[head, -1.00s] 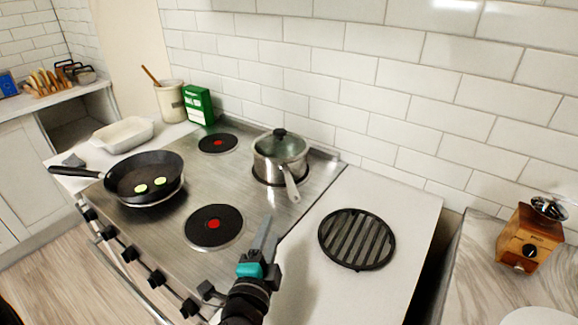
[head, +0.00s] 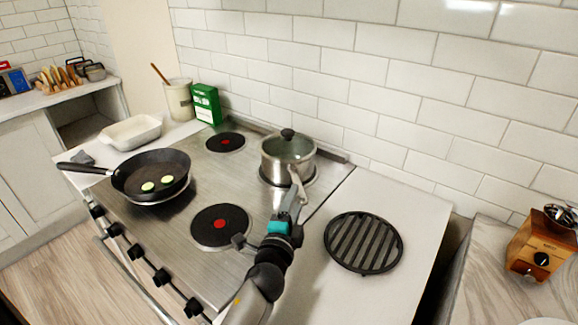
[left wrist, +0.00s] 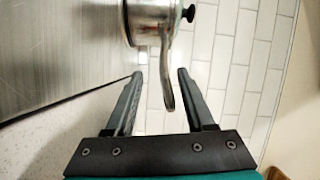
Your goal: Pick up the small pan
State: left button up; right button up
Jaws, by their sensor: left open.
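The small pan (head: 283,158) is a steel saucepan with a glass lid and black knob. It stands on the back right burner, its handle (head: 298,186) pointing toward the front right. In the left wrist view the pan (left wrist: 152,18) is at the top, and its handle (left wrist: 167,80) reaches down between my fingers. My left gripper (head: 288,198) is at the handle in the head view. In the left wrist view the gripper (left wrist: 160,80) is open, with a finger on each side of the handle and gaps visible. My right gripper is not in view.
A black frying pan (head: 130,176) with green slices is on the front left burner. The front right burner (head: 221,226) is empty. A black round grill trivet (head: 335,243) lies on the right counter. A green box (head: 206,104) and white dish (head: 131,131) stand at the left. A tiled wall is behind.

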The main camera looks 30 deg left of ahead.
aim_at(299, 184)
pick_arm(q)
jog(key=shift+w+a+r, duration=0.15)
jog(key=shift+w+a, duration=0.05)
jog(key=shift+w, duration=0.25)
jog(key=shift+r+x, duration=0.1)
jog(key=shift+x, duration=1)
jog(key=shift+r+x, duration=0.15)
jog(key=shift+x, duration=1)
jog(key=shift+a, duration=0.1)
jog(key=shift+s, duration=0.1)
grip_shut()
jog(key=shift+r, duration=0.25)
